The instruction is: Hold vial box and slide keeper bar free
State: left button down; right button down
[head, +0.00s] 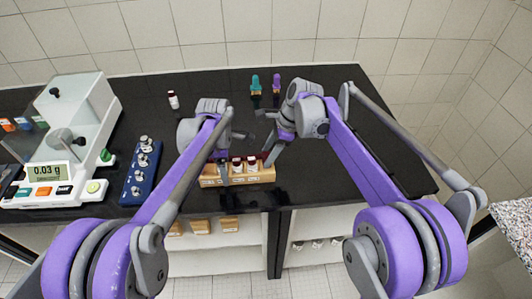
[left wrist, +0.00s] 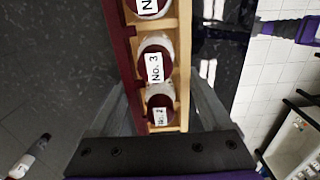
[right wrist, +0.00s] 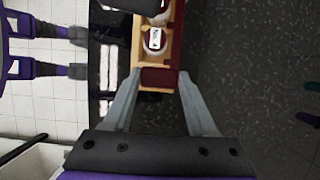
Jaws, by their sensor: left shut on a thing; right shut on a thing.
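The vial box (head: 246,178) is a light wooden box on the black bench, holding several white vials with dark red caps and number labels. My left gripper (head: 222,163) is shut on the box near its left end. In the left wrist view its fingers straddle the box (left wrist: 185,60) across its width. The dark red keeper bar (left wrist: 121,50) runs along one long side of the box. My right gripper (right wrist: 160,82) is at the box's right end, its fingers either side of the bar's dark red end piece (right wrist: 158,79). The right fingers partly hide that end in the head view.
A balance (head: 70,150) reading 0.03 g and a blue rack (head: 140,172) stand to the left. A lone vial (head: 173,100), a teal item (head: 255,85) and a purple item (head: 276,86) stand farther back. The bench right of the box is clear.

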jog(key=shift+c, duration=0.9)
grip_release()
jog(key=v, duration=1.2)
